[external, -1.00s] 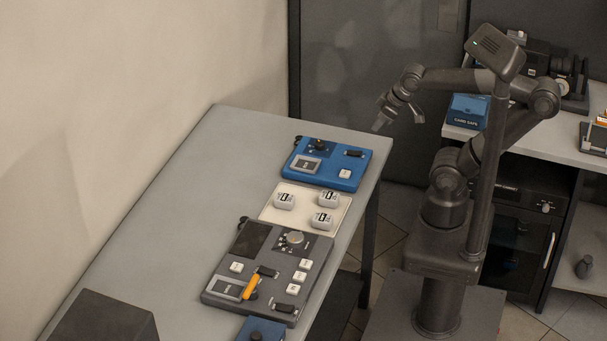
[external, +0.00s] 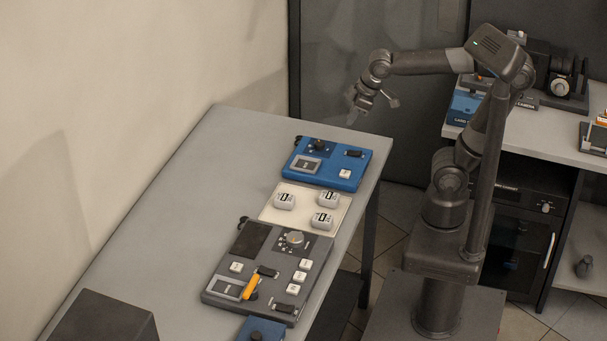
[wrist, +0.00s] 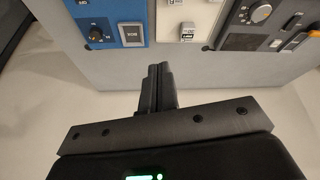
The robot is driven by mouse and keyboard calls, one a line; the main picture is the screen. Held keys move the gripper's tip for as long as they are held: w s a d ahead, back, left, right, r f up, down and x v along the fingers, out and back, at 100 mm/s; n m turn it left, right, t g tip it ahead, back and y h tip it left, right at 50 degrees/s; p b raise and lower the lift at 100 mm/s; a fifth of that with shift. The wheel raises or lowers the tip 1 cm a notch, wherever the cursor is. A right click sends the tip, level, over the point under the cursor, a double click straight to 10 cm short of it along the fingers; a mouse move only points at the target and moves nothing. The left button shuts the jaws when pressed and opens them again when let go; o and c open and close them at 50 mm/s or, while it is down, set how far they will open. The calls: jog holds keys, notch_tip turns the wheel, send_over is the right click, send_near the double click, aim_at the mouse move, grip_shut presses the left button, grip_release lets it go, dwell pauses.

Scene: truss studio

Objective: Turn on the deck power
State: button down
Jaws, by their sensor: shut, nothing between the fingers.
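The dark grey deck (external: 225,268) lies on the table with a dark screen, a round knob (external: 295,238), white buttons, an orange lever (external: 252,286) and black switches (external: 284,308). Part of the deck (wrist: 238,41) shows at the top right of the wrist view. A smaller blue deck (external: 330,180) lies toward the table's far end, with a dark knob, a grey panel and a black switch (external: 354,153). I cannot tell which control is the deck power. My gripper (external: 353,119) is shut and empty, in the air near the table's far end. Its fingers (wrist: 160,68) are together in the wrist view.
A cream tray (external: 268,217) with three white blocks lies between the decks. Another blue unit (external: 262,328) and a dark box (external: 100,320) are at the near end. The table's (external: 200,160) left side is bare. A side bench (external: 570,152) holds other equipment.

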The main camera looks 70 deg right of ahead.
jog(key=w+a+r+n+g, duration=0.15)
jog(key=w+a+n, duration=0.3)
jog(key=a, duration=0.85)
jog(key=w+a+n+g, duration=0.25)
jog(key=w+a, duration=0.25)
jog(key=a, duration=0.8)
jog(key=n+g, duration=0.2)
jog(key=n, duration=0.6)
send_over(290, 312)
jog(key=w, duration=0.2)
notch_tip(290, 312, down, 10)
jog(key=f, duration=0.1)
jog(key=shift+r+h, duration=0.25)
jog(key=shift+h, duration=0.05)
jog(key=f, duration=0.4)
jog(key=s+f, duration=0.1)
jog(key=f, duration=0.9)
jog(key=shift+s, duration=0.4)
